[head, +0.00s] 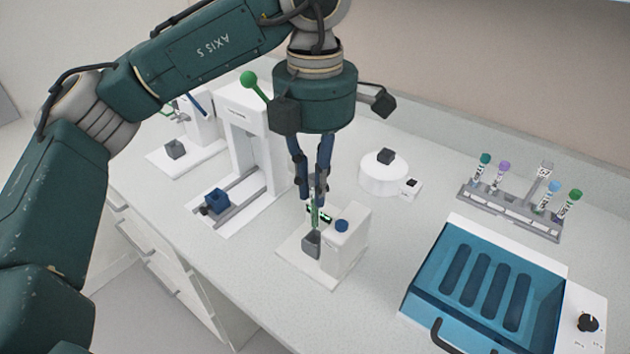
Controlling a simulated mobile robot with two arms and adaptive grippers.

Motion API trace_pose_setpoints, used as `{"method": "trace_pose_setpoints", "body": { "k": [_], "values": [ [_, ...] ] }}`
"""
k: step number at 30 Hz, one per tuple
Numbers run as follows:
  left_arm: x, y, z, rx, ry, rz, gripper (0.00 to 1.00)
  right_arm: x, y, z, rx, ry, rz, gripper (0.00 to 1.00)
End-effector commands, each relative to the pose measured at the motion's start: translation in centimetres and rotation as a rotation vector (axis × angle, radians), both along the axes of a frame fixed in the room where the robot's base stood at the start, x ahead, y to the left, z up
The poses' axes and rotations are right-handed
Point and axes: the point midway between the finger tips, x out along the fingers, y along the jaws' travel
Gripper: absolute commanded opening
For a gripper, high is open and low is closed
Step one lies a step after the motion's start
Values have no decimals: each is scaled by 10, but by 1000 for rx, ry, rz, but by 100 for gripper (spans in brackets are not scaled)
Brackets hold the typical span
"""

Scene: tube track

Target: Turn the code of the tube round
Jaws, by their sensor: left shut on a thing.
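My left gripper (312,200) points straight down over a small white device (348,245) and is shut on a slim tube (314,218). The tube is upright, with green showing near the fingertips. Its lower end is at a small grey holder (312,243) on the device's base; I cannot tell whether it is seated in it. The device has a blue button (341,225) on top and a dark panel with green marks (320,214) beside the tube. The tube's code is too small to make out. My right gripper is not in view.
A white press with a green-knobbed lever (248,78) and a blue block (216,200) stands left. A round white device (384,178) is behind right. A tube rack (512,212) with several capped tubes and a blue slotted bath (430,285) are at right.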

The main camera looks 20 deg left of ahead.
Motion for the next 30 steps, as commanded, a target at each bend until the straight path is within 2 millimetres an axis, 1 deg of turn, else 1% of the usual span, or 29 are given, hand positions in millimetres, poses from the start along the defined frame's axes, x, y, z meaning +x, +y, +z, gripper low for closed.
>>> {"method": "trace_pose_setpoints", "body": {
  "k": [1,12,18,30],
  "values": [
    [0,0,-5,0,0,0,1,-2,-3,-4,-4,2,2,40],
    [0,0,-21,-1,1,0,1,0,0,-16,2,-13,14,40],
    [0,0,-30,-1,1,0,1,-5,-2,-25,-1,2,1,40],
    [0,0,-44,0,0,1,1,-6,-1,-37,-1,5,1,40]
  ]
}}
